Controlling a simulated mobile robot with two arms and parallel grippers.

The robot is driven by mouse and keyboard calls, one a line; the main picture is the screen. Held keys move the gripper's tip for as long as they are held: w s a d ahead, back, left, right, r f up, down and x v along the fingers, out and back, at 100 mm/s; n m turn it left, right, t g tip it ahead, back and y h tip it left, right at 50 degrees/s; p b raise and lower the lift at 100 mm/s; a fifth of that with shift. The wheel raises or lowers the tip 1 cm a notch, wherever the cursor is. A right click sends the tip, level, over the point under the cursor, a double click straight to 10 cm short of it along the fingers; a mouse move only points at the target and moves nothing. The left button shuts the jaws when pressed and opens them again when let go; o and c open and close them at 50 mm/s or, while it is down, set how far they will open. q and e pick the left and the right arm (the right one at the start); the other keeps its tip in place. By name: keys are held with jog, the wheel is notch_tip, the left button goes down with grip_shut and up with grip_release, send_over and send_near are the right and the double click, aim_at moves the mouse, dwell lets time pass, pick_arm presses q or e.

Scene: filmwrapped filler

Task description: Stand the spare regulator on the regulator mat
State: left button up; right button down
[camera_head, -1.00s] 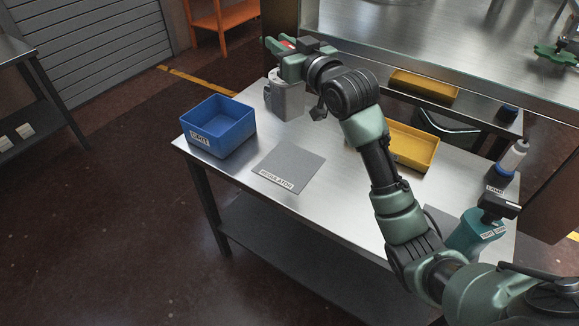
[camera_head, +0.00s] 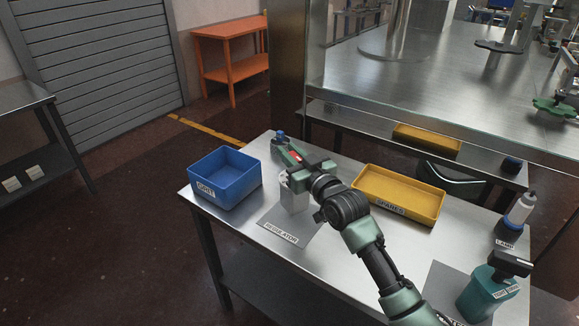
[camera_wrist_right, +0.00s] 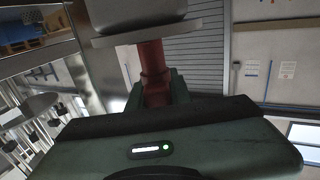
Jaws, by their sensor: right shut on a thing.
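The regulator (camera_head: 294,196) is a pale grey, upright canister. My right gripper (camera_head: 290,160) is shut on its upper part. In the right wrist view a red neck (camera_wrist_right: 152,72) sits between my fingers, with a wide grey part (camera_wrist_right: 150,28) beyond it. The grey regulator mat (camera_head: 291,232), with a label on its front edge, lies on the steel table. The regulator's lower end is over the back part of the mat; I cannot tell whether it touches. My left gripper is not in view.
A blue bin (camera_head: 224,193) stands left of the mat, a yellow bin (camera_head: 388,208) to the right. A small blue-topped item (camera_head: 280,137) is at the back corner. The table's front strip is clear.

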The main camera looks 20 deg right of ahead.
jog(key=shift+f, duration=2)
jog(key=c, duration=1.3)
grip_release()
jog(key=shift+f, duration=0.15)
jog(key=shift+s, duration=0.1)
jog(key=b+v, duration=0.1)
jog(key=v, duration=1.1)
